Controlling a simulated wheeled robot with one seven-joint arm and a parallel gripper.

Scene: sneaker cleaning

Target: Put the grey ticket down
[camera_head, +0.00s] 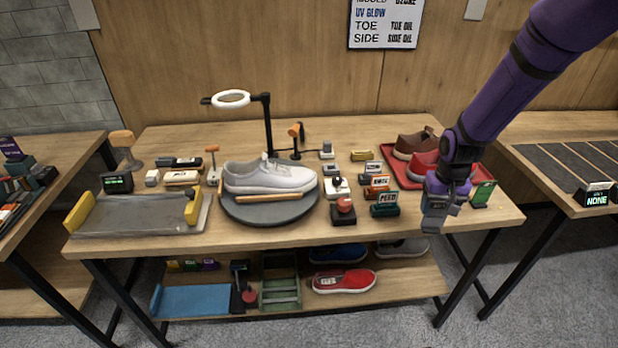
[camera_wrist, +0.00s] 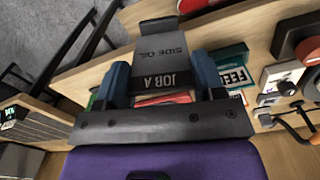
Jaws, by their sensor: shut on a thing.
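The grey ticket (camera_wrist: 160,42) fills the top middle of the wrist view. It bears the words "SIDE OIL" and a dark end marked "JOB A". My gripper (camera_wrist: 160,78) is shut on it, with one blue finger on each side. In the head view my gripper (camera_head: 440,205) points down near the front right edge of the table (camera_head: 330,240). The ticket is hard to make out there, and I cannot tell its exact height above the tabletop.
A green sign (camera_head: 482,193) stands just right of my gripper. A red tray (camera_head: 400,175) with shoes lies behind it. A white sneaker (camera_head: 270,177) sits on a round turntable (camera_head: 270,212). A right-hand table (camera_head: 560,185) holds dark strips.

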